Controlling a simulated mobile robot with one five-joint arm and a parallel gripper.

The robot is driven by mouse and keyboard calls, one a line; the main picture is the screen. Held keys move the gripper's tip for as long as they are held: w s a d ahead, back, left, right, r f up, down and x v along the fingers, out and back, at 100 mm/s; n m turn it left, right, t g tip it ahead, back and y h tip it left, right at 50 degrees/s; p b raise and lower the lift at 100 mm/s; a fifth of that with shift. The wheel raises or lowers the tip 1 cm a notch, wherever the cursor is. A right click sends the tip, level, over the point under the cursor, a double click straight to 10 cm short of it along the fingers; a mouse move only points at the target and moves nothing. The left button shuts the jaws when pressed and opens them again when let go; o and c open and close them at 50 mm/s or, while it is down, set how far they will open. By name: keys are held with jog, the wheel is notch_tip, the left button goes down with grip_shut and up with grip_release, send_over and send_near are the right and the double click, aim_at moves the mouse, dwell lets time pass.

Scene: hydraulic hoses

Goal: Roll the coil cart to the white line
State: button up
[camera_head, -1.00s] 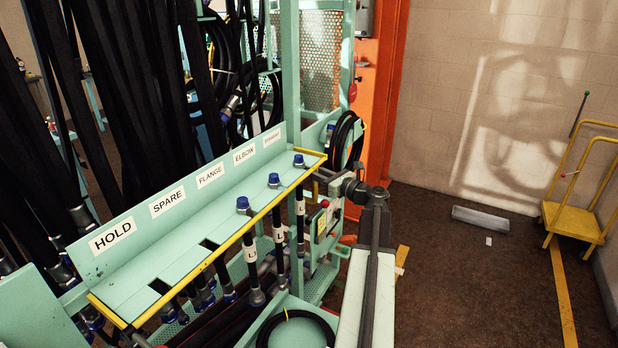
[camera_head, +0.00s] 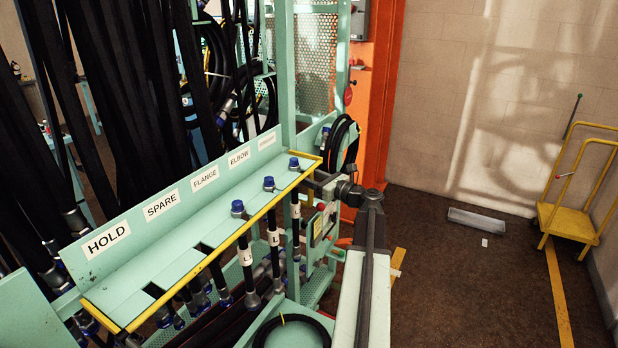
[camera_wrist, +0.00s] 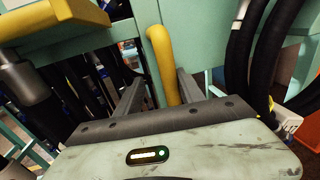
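My gripper shows in the wrist view (camera_wrist: 160,92) with its two fingers apart. A curved yellow bar (camera_wrist: 163,60) runs down between them, with gaps visible at both sides. In the head view my arm reaches left to the teal hose rack, and the fingertips are hard to make out there. A teal round holder (camera_head: 262,333) with a black hose coil (camera_head: 296,321) stands low in front of the rack; I cannot tell whether it is the coil cart. A yellow cart (camera_head: 566,221) with a tall handle stands by the right wall, with no coil on it. No white line shows.
The teal rack has a yellow-edged labelled shelf (camera_head: 165,262) with several capped hoses. An orange post (camera_head: 380,100) stands behind. A grey bar (camera_head: 478,219) lies on the floor. Yellow floor lines (camera_head: 557,300) show. The brown floor between rack and yellow cart is mostly clear.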

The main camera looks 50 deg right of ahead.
jog(key=s, duration=0.8)
jog(key=shift+d, duration=0.2)
jog(key=shift+w, duration=0.1)
jog(key=w+d, duration=0.1)
jog(key=w, duration=0.7)
grip_shut()
dwell(1.3)
